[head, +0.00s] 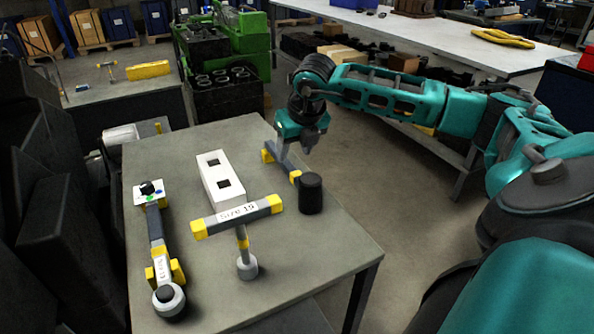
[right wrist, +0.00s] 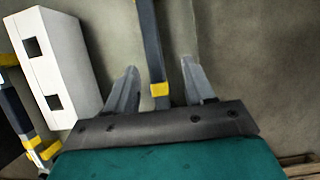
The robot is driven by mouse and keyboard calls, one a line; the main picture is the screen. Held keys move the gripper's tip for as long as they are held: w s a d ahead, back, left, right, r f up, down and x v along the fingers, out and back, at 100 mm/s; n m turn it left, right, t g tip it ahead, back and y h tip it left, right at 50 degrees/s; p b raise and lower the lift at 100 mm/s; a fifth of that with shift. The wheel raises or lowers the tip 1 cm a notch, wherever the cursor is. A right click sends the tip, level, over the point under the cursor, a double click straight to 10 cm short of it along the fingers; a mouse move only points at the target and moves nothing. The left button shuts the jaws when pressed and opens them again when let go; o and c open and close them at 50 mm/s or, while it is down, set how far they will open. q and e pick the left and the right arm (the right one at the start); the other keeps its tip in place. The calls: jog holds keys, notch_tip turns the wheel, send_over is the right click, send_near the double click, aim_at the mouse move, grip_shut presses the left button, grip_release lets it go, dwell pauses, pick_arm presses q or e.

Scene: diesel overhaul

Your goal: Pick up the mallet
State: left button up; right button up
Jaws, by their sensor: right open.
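The mallet lies near the right edge of the grey workbench in the head view. Its black cylindrical head (head: 311,194) is toward the front, and its dark blue-grey handle with yellow bands (head: 281,158) runs back and left. My right gripper (head: 294,149) is over the handle, fingers pointing down. In the right wrist view the open fingers (right wrist: 160,68) lie on either side of the handle (right wrist: 150,40), with a yellow band between them. I cannot tell whether the fingers touch it. The mallet head is hidden in that view. My left gripper is not in view.
On the workbench (head: 330,246) stand a T-handled tool labelled Size-19 (head: 238,215), a white block with square holes (head: 220,181), and a long wrench-like tool (head: 157,235) at left. Green machinery (head: 242,40) stands behind. The bench's front right corner is clear.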

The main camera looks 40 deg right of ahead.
aim_at(286, 164)
jog(key=x, duration=0.7)
jog(key=shift+w+a, duration=0.3)
jog(key=shift+w, duration=0.1)
jog(key=shift+c, duration=0.4)
grip_shut()
jog(key=shift+r, duration=0.1)
dwell(0.5)
